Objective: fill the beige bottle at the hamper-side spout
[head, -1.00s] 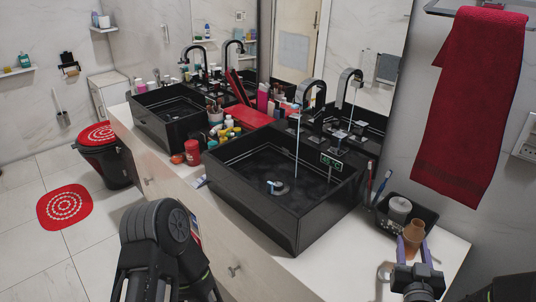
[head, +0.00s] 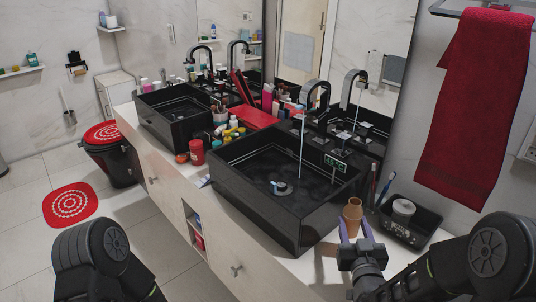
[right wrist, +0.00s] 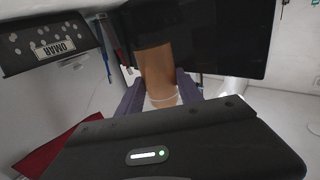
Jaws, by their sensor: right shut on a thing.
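My right gripper (head: 354,231) is shut on the beige bottle (head: 352,210), a brownish-tan vessel with a narrower neck. The bottle is upright just right of the near black sink (head: 290,215), beside its right corner. In the right wrist view the bottle (right wrist: 157,72) stands between the two purple fingers. The near spout (head: 312,92) pours a thin water stream (head: 301,150) into the near sink. My left gripper is out of view.
The far black sink (head: 172,120) stands at the left end of the counter. A red canister (head: 197,152) and several small bottles crowd between the sinks. A black tray (head: 420,237) with a grey jar is right of the bottle. A red towel (head: 475,110) hangs at right.

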